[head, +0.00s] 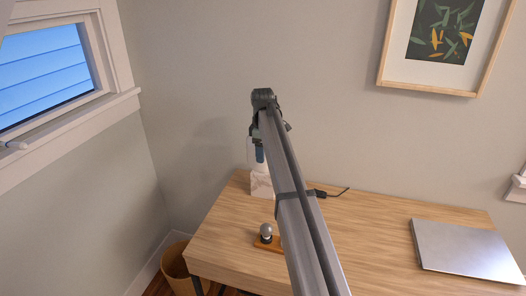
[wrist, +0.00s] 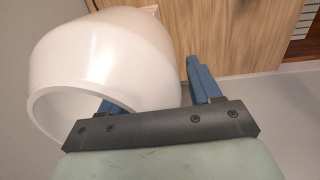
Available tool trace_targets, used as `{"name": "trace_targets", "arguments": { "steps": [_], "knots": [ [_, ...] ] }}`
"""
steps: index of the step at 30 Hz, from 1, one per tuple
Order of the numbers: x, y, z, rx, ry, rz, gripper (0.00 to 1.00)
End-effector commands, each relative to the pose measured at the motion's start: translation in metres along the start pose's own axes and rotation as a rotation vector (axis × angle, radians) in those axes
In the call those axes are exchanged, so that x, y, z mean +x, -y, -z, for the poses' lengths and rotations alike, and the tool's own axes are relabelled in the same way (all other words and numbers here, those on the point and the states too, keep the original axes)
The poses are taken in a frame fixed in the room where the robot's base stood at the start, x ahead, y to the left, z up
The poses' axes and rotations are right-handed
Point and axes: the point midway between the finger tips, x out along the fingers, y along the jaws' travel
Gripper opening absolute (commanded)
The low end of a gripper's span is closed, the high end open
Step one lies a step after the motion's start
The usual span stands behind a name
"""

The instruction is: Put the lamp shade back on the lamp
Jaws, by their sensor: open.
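The white lamp shade (wrist: 110,62) fills the left of the wrist view, its open rim toward the camera. In the head view, a pale sliver of it (head: 250,150) shows beside my gripper (head: 259,155), above a white marble-like block (head: 261,186). Whether it rests on the block is unclear. My gripper (wrist: 155,92) is open. Its left finger overlaps the shade's opening and its right finger is outside, so part of the shade's wall lies between them. The lamp, a round bulb (head: 266,230) on a small wooden base (head: 268,243), stands on the desk near the front left.
A silver laptop (head: 465,250) lies closed on the right of the wooden desk (head: 375,225). A black cable (head: 335,192) lies near the back. A bin (head: 174,262) stands on the floor at the left. The desk between arm and laptop is clear.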

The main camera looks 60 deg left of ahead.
Motion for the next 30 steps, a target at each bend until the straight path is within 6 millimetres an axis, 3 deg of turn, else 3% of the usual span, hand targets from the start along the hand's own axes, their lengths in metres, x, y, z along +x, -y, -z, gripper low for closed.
{"name": "trace_targets", "arguments": {
  "steps": [5,10,24,30],
  "knots": [
    [-0.001,0.000,0.000,0.000,0.000,0.001,0.63],
    [-0.013,-0.001,0.000,0.000,-0.001,-0.001,0.63],
    [-0.101,-0.001,0.000,0.000,-0.001,-0.001,0.63],
    [-0.127,-0.001,0.000,0.000,-0.001,-0.001,0.63]
  ]
}}
